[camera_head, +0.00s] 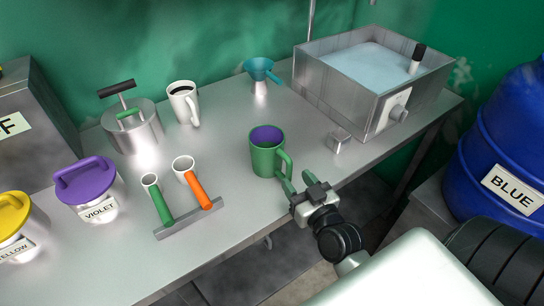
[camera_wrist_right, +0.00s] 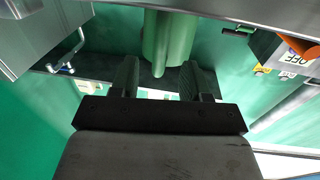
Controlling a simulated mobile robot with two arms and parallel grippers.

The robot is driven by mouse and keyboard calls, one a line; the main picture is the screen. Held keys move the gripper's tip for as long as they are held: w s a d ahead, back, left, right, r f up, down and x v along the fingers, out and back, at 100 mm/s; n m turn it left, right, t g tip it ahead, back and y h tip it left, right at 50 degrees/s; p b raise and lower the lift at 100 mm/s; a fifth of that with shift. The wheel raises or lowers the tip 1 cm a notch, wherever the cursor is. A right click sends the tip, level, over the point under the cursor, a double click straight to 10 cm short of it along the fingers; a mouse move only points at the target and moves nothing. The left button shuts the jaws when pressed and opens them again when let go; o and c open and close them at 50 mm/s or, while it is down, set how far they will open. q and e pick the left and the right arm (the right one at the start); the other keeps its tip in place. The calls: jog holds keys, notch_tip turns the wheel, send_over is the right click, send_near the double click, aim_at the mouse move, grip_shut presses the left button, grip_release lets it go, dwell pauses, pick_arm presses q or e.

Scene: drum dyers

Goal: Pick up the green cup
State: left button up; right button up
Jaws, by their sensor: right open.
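I cannot tell whether a finger touches the handle. My left gripper is out of view.
A white mug (camera_head: 183,103) and a teal funnel (camera_head: 259,70) stand behind the cup. A metal basin (camera_head: 345,100) is at the back right. A rack with green and orange handled ladles (camera_head: 188,223) is in front left. Violet (camera_head: 88,190) and yellow (camera_head: 15,225) pots stand further left.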

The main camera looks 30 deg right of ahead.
aim_at(291, 170)
jog(key=w, duration=0.2)
jog(key=w+p, duration=0.1)
jog(key=shift+w+d+r, duration=0.15)
jog(key=shift+w+r, duration=0.25)
jog(key=shift+w+f, duration=0.1)
jog(key=shift+w, duration=0.35)
grip_shut()
